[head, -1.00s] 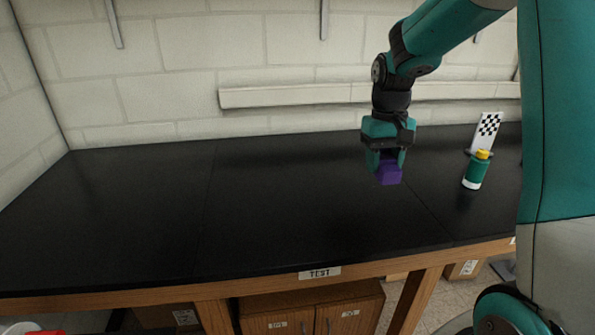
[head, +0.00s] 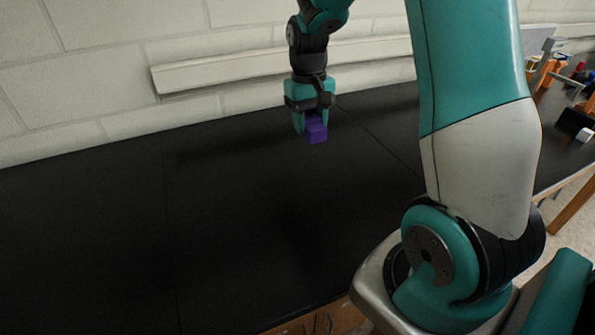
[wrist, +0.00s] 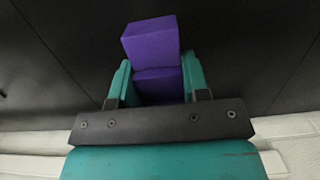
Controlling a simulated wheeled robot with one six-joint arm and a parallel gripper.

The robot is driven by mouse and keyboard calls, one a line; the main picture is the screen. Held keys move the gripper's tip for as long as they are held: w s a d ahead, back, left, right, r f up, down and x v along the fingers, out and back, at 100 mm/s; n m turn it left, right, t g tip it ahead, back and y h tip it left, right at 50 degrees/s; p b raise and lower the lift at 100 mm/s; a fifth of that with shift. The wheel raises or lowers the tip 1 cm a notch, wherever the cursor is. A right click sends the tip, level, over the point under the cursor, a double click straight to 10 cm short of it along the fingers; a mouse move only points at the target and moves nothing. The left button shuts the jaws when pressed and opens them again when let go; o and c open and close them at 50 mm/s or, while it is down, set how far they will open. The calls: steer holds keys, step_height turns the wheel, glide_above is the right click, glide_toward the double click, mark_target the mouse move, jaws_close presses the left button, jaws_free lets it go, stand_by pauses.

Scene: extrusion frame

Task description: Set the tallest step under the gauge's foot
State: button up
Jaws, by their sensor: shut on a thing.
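My gripper (head: 314,124) is shut on a purple stepped block (head: 317,133) and holds it above the black bench. In the wrist view the block (wrist: 152,42) sits between the two teal fingers (wrist: 156,84). One part of it stands out past the fingertips, and a lower purple face shows between them. A gauge and its foot cannot be made out surely. A grey upright with orange parts (head: 543,62) stands at the far right, small and partly cut by the frame.
The black bench top (head: 240,220) is clear below and left of my gripper. A pale ledge (head: 230,72) runs along the block wall behind. A small white block (head: 584,135) and several coloured items lie at the far right. My own arm hides part of the bench.

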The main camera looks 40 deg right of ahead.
mark_target(310, 187)
step_height(310, 187, down, 16)
steer(key=shift+d+f+p, duration=0.1)
steer(key=shift+f+p, duration=0.05)
steer(key=shift+p, duration=1.05)
steer(key=shift+f, duration=0.2)
steer(key=o, duration=1)
steer(key=shift+r, duration=0.1)
steer(key=shift+c, duration=0.2)
steer(key=shift+r, duration=0.1)
